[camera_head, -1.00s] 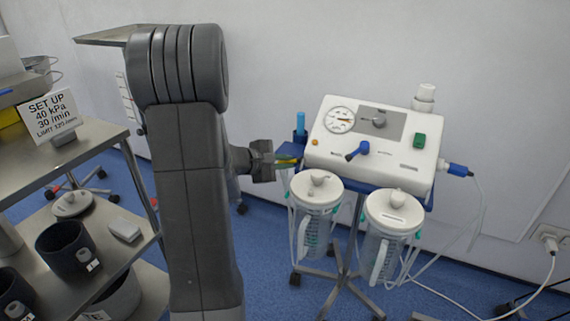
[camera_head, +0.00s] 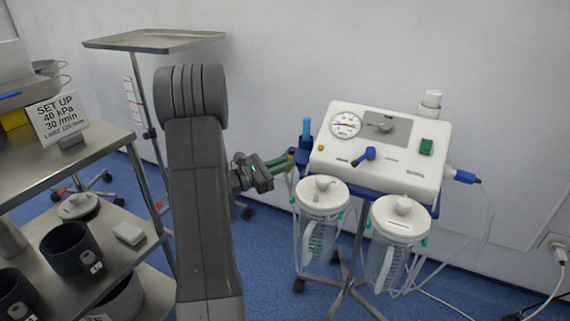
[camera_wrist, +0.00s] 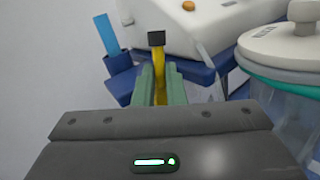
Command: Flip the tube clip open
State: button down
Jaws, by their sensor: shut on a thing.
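My gripper (camera_head: 283,162) reaches rightward to the left side of the suction unit. In the wrist view, the green fingers of my gripper (camera_wrist: 161,75) are shut on a narrow yellow piece with a black end, which looks like the tube clip (camera_wrist: 158,58).
The white suction unit (camera_head: 384,147) carries a gauge and a blue lever. Two lidded canisters (camera_head: 320,214) (camera_head: 393,250) hang below it, near my gripper. A steel cart (camera_head: 95,150) is at left.

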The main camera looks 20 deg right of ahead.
jog(key=shift+w+a+f+n+t+h+p, duration=0.15)
jog(key=shift+n+t+h+p, duration=0.35)
jog(key=shift+n, duration=0.6)
jog(key=c, duration=1.5)
grip_release()
jog(key=shift+a, duration=0.1)
jog(key=p+v, duration=0.2)
jog(key=v, duration=1.1)
jog(key=shift+a+f, duration=0.25)
jog(key=shift+a, duration=0.05)
jog(key=b+x, duration=0.1)
jog(key=x, duration=0.6)
jog(key=b+x, duration=0.1)
jog(key=x, duration=0.6)
jog(key=shift+a+r, duration=0.1)
jog(key=shift+r, duration=0.1)
